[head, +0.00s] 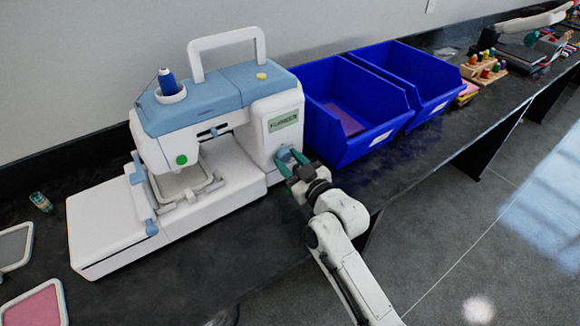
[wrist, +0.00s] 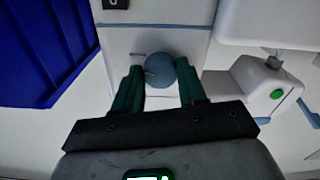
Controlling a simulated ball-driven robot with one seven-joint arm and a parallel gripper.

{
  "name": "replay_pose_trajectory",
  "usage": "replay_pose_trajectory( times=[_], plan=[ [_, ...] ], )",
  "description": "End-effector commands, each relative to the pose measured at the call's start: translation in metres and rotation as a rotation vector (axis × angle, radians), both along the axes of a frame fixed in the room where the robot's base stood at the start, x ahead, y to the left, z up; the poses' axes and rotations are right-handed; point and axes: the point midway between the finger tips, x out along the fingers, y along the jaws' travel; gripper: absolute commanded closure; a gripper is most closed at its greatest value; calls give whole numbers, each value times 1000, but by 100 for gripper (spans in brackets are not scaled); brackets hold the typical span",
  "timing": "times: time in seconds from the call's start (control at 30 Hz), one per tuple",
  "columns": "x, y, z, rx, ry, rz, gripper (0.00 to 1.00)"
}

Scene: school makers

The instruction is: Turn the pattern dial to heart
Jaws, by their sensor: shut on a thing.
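The white and blue embroidery machine (head: 220,110) stands on the dark counter. Its round blue-grey pattern dial (wrist: 161,70) is on the right end's lower front panel. The dial also shows in the head view (head: 284,156), partly hidden by my gripper. My gripper (head: 290,163) has its green fingers on either side of the dial and is shut on it. In the wrist view the fingers (wrist: 159,72) flank the dial. A small display (head: 284,122) above the dial carries dark marks too small to read. A short mark shows on the panel beside the dial.
Two blue bins (head: 350,110) stand just right of the machine, close to my gripper. An embroidery hoop frame (head: 185,185) sits under the machine's head. A thread spool (head: 41,202) and hoops (head: 35,305) lie at the left. The counter in front of the machine is clear.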

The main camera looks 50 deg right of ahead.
Motion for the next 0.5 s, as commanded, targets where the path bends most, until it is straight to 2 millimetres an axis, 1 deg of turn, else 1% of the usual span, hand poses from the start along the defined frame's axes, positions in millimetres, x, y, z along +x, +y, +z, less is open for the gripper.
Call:
replay_pose_trajectory(
  times=[0.03,0.5],
  plan=[
    [0,0,-5,-41,10,0,89],
    [0,0,-1,-463,133,1,89]
  ],
)
